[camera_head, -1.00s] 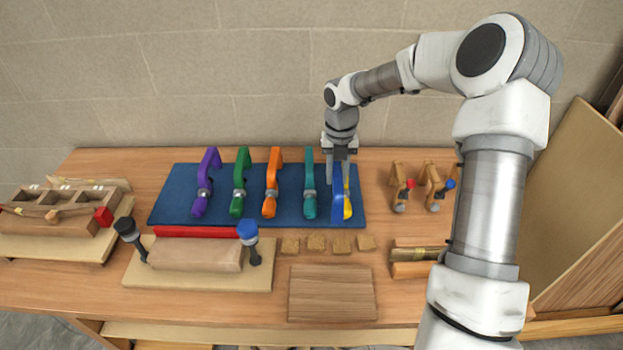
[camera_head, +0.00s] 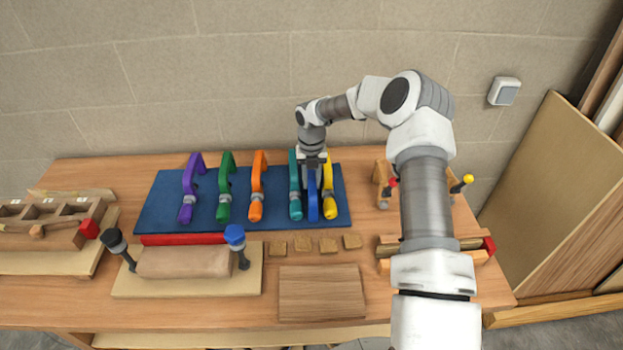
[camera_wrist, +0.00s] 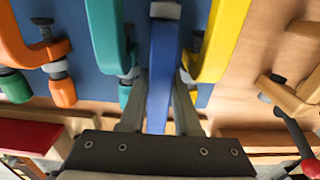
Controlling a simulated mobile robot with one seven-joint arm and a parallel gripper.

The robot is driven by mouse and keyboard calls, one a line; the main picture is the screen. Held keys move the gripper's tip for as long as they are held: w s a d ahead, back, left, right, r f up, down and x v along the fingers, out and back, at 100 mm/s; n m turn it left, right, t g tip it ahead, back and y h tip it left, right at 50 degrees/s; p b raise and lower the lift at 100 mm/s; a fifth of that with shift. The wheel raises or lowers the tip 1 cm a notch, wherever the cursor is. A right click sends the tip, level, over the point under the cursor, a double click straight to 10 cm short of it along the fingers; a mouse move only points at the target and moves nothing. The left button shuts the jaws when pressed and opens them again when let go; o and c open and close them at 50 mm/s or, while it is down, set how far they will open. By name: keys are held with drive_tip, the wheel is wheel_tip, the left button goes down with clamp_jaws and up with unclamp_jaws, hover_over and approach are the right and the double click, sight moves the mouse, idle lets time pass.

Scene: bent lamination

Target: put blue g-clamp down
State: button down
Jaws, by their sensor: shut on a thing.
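The blue g-clamp (camera_head: 313,199) is upright on or just above the dark blue mat (camera_head: 160,205), between the teal clamp (camera_head: 295,190) and the yellow clamp (camera_head: 329,195). My gripper (camera_head: 312,165) is above the clamp row, shut on the blue clamp. In the wrist view the blue clamp (camera_wrist: 162,75) runs between the two fingers of my gripper (camera_wrist: 158,100), with the teal clamp (camera_wrist: 107,40) close on its left and the yellow clamp (camera_wrist: 222,45) close on its right. I cannot tell whether the clamp's underside touches the mat.
Purple (camera_head: 188,190), green (camera_head: 225,190) and orange (camera_head: 258,190) clamps stand further left on the mat. A glue-up with a blue-topped clamp (camera_head: 236,240) is in front. Small wooden blocks (camera_head: 303,244) and a wooden board (camera_head: 320,293) lie nearer. Wooden clamps (camera_head: 381,185) stand to the right.

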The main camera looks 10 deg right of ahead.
drive_tip(key=c, duration=0.9)
unclamp_jaws()
drive_tip(key=shift+f, duration=0.1)
